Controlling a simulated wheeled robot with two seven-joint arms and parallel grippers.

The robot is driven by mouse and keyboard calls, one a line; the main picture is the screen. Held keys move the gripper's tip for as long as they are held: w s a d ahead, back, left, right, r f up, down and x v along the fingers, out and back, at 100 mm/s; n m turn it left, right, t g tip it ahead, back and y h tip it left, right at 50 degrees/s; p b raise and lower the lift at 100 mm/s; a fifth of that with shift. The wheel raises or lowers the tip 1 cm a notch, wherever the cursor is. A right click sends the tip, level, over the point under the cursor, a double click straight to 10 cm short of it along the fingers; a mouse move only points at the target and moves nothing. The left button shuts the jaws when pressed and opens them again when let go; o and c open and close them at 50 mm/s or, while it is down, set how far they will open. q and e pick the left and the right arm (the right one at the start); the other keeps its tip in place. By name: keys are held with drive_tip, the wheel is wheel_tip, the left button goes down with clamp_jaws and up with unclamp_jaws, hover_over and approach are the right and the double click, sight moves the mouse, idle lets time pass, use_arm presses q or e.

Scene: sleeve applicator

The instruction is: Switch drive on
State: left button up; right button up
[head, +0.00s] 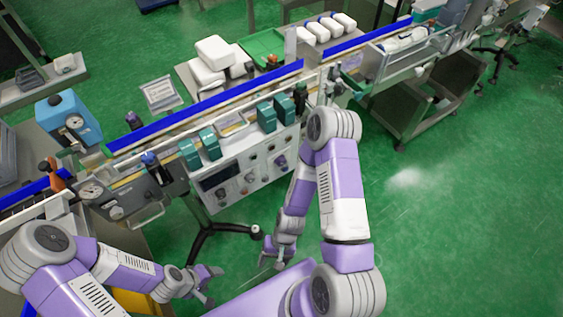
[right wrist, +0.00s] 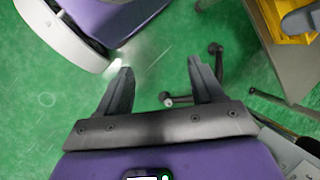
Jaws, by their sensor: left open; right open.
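A grey-white control panel (head: 240,178) with a dark display (head: 216,178) and several small knobs and buttons faces me on the front of the machine. A dark knob (head: 280,161) sits near its right end. Labels are too small to read, so I cannot tell which control is the drive switch. My left gripper (head: 208,284) is open and empty, low in front of the machine. My right gripper (head: 274,262) hangs below and in front of the panel, apart from it.
A black stand leg (head: 215,232) is under the panel. A blue box with a gauge (head: 70,118) stands left. Green floor is clear at right.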

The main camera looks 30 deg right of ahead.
sight(283, 163)
drive_tip(key=s+a+r+m+g+y, duration=0.1)
drive_tip(key=s+a+r+m+y, duration=0.1)
drive_tip(key=a+r+m+y, duration=0.4)
drive_tip(key=w+d+m+t+y, duration=0.2)
drive_tip(key=w+m+t+y, duration=0.2)
drive_tip(key=w+m+t, duration=0.3)
drive_tip(key=w+d+r+m+t+h, duration=0.2)
drive_tip(key=w+d+m+t+h, duration=0.1)
drive_tip(key=w+d+m+t, duration=0.55)
drive_tip(key=w+d+m+t+h, duration=0.3)
drive_tip(key=d+m+h, duration=0.15)
drive_tip(key=d, duration=0.25)
drive_tip(key=w+d+m+t+h, duration=0.2)
drive_tip(key=d+m+t+h, duration=0.1)
drive_tip(key=d+h, duration=0.4)
drive_tip(key=shift+g+y, duration=0.25)
drive_tip(key=shift+y, duration=0.3)
drive_tip(key=w, duration=0.5)
drive_tip(key=w+b, duration=0.1)
drive_tip(key=w, duration=0.1)
drive_tip(key=shift+w+d+f, duration=0.15)
drive_tip(key=shift+f, duration=0.1)
